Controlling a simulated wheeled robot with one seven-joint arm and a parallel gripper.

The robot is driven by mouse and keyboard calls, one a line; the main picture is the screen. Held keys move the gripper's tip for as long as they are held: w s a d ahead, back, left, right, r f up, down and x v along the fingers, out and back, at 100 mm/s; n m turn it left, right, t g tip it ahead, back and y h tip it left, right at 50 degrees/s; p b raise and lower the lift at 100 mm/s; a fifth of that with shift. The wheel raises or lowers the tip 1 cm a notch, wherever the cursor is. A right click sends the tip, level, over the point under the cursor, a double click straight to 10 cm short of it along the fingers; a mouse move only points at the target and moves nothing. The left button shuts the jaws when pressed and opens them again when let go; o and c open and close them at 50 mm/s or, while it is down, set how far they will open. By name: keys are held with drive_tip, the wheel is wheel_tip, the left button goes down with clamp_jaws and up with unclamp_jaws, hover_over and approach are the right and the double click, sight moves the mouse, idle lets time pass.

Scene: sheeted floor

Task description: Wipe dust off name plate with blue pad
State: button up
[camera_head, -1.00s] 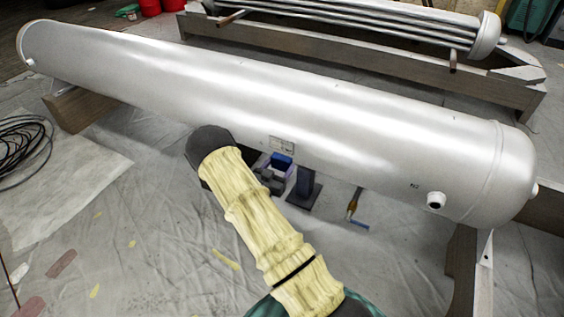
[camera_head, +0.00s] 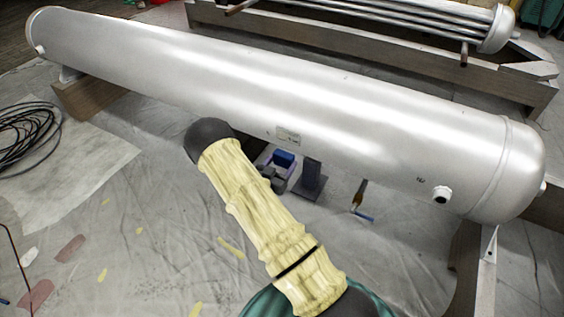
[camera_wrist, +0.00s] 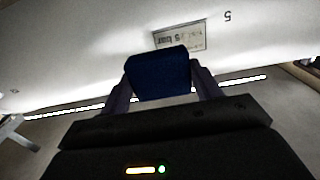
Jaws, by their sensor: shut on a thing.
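The name plate (camera_head: 288,136) is a small pale rectangle on the lower side of the long silver tank. In the wrist view the name plate (camera_wrist: 181,39) shows upside-down dark lettering, and its lower part is hidden behind the pad. My gripper (camera_wrist: 160,84) is shut on the blue pad (camera_wrist: 158,73), with one finger on each side of it. In the head view the blue pad (camera_head: 284,158) shows just below the plate. I cannot tell whether the pad touches the tank. Dust on the plate is too small to make out.
The silver tank (camera_head: 200,75) lies across the view on wooden supports (camera_head: 88,97). A dark stand (camera_head: 311,180) and a brush (camera_head: 359,197) are on the sheeted floor to the right of my gripper. A black cable coil (camera_head: 25,135) lies at the left.

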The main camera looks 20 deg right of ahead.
drive_tip(key=shift+w, duration=0.1)
drive_tip(key=shift+w+a+r+p, duration=0.15)
drive_tip(key=shift+w+p, duration=0.15)
drive_tip(key=shift+p, duration=0.25)
drive_tip(key=w+p, duration=0.1)
drive_tip(key=w+a+p, duration=0.1)
drive_tip(key=w, duration=0.1)
drive_tip(key=shift+a+f+p, duration=0.15)
drive_tip(key=shift+f+p, duration=0.05)
drive_tip(key=shift+p, duration=0.15)
drive_tip(key=shift+w, duration=0.1)
drive_tip(key=shift+b+x, duration=0.3)
drive_tip(key=shift+x, duration=0.6)
drive_tip(key=shift+b+x, duration=0.45)
drive_tip(key=shift+x, duration=1.6)
